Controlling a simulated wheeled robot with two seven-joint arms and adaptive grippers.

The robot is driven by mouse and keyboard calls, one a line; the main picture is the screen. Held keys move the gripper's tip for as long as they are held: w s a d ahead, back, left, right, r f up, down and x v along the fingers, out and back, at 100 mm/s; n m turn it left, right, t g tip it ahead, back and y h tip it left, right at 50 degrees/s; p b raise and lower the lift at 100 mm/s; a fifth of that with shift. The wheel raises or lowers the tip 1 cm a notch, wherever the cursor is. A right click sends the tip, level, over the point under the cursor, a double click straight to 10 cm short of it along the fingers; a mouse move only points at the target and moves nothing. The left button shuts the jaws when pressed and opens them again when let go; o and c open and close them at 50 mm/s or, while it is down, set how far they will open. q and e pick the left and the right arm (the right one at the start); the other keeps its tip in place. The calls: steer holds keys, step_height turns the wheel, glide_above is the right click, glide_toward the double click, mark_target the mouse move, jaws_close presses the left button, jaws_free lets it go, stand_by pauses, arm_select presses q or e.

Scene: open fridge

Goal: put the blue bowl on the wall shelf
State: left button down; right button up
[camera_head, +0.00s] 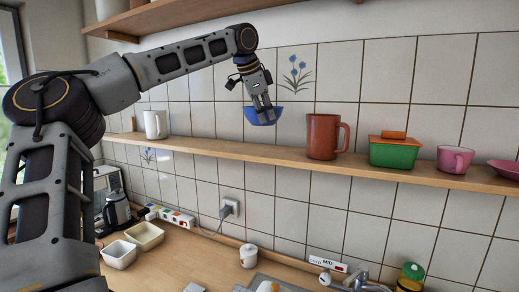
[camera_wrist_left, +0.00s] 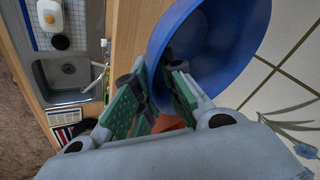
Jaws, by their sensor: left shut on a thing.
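The blue bowl (camera_head: 252,117) is upright, or nearly so, in front of the tiled wall. It appears a little above the wooden wall shelf (camera_head: 225,149), with tile showing between them. My left gripper (camera_head: 263,113) comes down from above and is shut on the bowl's rim. In the left wrist view the bowl (camera_wrist_left: 222,40) is large, and the green-padded fingers (camera_wrist_left: 152,95) of my left gripper pinch its wall. The shelf (camera_wrist_left: 125,30) also shows there beside the bowl. My right gripper is not in view.
On the shelf stand a white mug (camera_head: 155,125) to the left, and a brown mug (camera_head: 322,138), green box (camera_head: 394,153), pink cup (camera_head: 454,160) and pink dish (camera_head: 507,169) to the right. Free shelf lies between the white and brown mugs. An upper shelf (camera_head: 160,18) hangs above.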

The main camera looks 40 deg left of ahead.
arm_select(q)
steer(key=shift+w+r, duration=0.1)
steer(key=shift+w, duration=0.15)
steer(key=shift+s+r, duration=0.1)
steer(key=shift+s, duration=0.05)
steer(key=shift+s, duration=0.1)
steer(key=shift+f, duration=0.6)
glide_above(270, 155)
steer(key=s, duration=0.3)
steer(key=shift+w+f, duration=0.15)
steer(key=shift+f, duration=1.15)
steer(key=shift+w+f, duration=0.1)
steer(key=shift+f, duration=1.15)
steer(key=shift+f, duration=0.1)
steer(key=shift+f, duration=1.75)
